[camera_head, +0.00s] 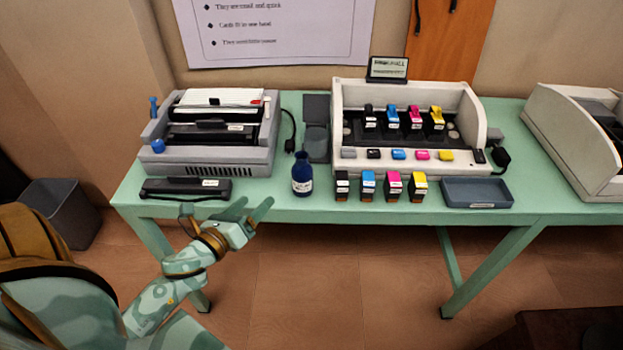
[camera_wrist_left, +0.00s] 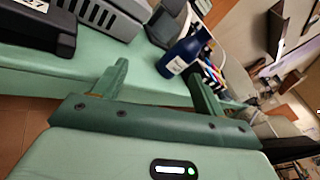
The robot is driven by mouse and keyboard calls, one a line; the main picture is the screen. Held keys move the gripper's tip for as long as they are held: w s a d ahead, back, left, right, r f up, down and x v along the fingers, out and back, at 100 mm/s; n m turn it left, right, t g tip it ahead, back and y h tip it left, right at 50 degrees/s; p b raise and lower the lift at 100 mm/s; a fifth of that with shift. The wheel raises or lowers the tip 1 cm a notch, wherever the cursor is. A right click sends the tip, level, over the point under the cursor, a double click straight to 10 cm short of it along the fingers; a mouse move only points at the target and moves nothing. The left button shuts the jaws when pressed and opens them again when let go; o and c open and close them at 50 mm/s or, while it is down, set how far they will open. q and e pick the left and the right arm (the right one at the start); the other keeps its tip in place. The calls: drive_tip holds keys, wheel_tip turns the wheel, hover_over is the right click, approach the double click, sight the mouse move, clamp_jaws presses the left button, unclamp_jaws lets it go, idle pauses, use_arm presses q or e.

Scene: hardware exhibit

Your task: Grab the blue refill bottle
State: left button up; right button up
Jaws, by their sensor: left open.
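The blue refill bottle (camera_head: 302,174) stands upright on the green table near its front edge, between the grey printer and the white one. It is dark blue with a white label. In the left wrist view the bottle (camera_wrist_left: 185,55) appears beyond the fingers, nearer the right one. My left gripper (camera_head: 254,208) is open and empty, in front of the table edge, to the left of and nearer than the bottle, not touching it. In the left wrist view its two fingers (camera_wrist_left: 158,85) are spread wide. My right gripper is not in view.
Small ink cartridges (camera_head: 380,186) stand in a row right of the bottle. A dark flat cartridge (camera_head: 186,189) lies to its left. The grey printer (camera_head: 213,135) and white printer (camera_head: 350,160) stand behind. A blue-grey tray (camera_head: 476,192) sits farther right.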

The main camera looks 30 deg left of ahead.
sight(294, 180)
use_arm(q)
drive_tip(key=w+d+m+h, duration=0.1)
drive_tip(key=w+m, duration=0.2)
drive_tip(key=w+d+m+h, duration=0.1)
drive_tip(key=w+m+h, duration=0.1)
drive_tip(key=w+m, duration=0.1)
drive_tip(key=w+d+m+h, duration=0.1)
drive_tip(key=w+m+h, duration=0.1)
drive_tip(key=w+m, duration=0.1)
drive_tip(key=shift+x, duration=0.75)
drive_tip(key=x, duration=0.5)
drive_tip(key=shift+w+d+r, duration=0.1)
drive_tip(key=shift+w+r, duration=0.05)
drive_tip(key=shift+w, duration=0.05)
drive_tip(key=c, duration=1.1)
drive_tip(key=shift+r, duration=0.1)
